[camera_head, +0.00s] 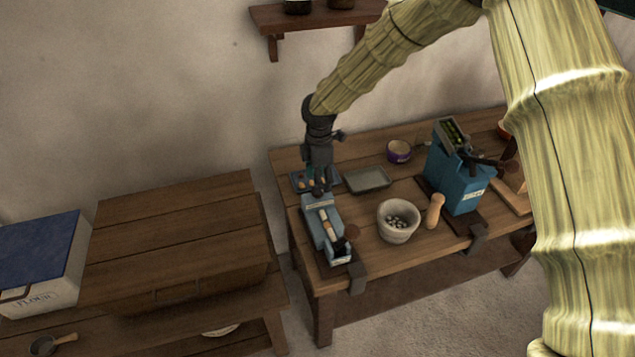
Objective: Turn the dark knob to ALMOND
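A small blue machine (327,238) with a pale strip along its top is clamped at the table's front left. A dark brown round knob (351,232) shows at its right front end. I cannot tell whether this is the dial knob, and no ALMOND mark is readable. My gripper (319,188) points down at the machine's far end, apart from the brown knob. Its dark fingers overlap the far end, so contact and finger opening cannot be made out. Anything between the fingers is hidden.
A grey bowl (397,233) with pale pieces, a wooden pestle-like piece (434,211) and a taller blue machine (462,190) stand to the right. A wooden chest (175,225) stands left.

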